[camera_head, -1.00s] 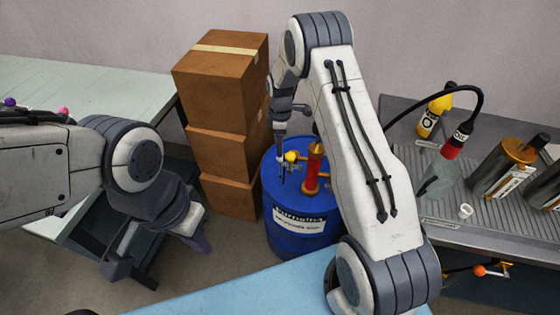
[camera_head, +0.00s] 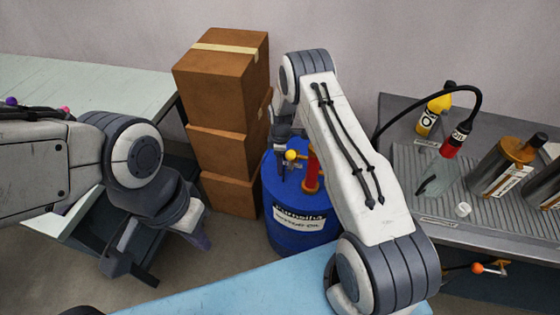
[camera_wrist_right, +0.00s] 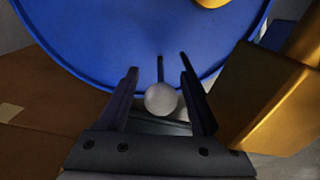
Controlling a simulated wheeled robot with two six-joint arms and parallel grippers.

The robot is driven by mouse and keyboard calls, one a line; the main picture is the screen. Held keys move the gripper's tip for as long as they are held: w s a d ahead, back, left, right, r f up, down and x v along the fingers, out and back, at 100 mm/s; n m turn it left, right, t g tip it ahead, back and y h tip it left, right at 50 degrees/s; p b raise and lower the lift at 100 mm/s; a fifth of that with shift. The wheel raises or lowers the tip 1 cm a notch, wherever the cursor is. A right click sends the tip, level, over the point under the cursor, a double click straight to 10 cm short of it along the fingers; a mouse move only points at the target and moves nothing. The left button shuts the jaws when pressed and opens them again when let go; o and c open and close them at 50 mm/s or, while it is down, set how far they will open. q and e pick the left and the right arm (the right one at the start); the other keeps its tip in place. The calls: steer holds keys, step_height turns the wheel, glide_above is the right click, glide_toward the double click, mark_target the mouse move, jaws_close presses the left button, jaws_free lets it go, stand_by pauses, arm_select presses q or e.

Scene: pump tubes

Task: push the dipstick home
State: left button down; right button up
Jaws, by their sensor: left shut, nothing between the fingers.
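A grey ball knob (camera_wrist_right: 160,99), apparently the dipstick's top, shows in the right wrist view between the fingers of my right gripper (camera_wrist_right: 158,85). The fingers are apart, with a gap visible on the knob's left side. A thin dark rod or shadow runs up from the knob over the blue drum (camera_wrist_right: 100,40). In the head view my right gripper (camera_head: 280,165) points down over the left part of the blue drum top (camera_head: 292,195); the dipstick cannot be made out there. My left gripper (camera_head: 118,260) is shut and empty, away from the drum at the left.
A red pump tube (camera_head: 312,172) and a yellow ball (camera_head: 291,155) stand on the drum close to my right gripper. Stacked cardboard boxes (camera_head: 222,95) stand left of the drum. A grey bench (camera_head: 410,190) with bottles and canisters is at the right. A blue tabletop (camera_head: 250,290) lies in front.

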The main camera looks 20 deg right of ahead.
jaws_close()
stand_by(1.3)
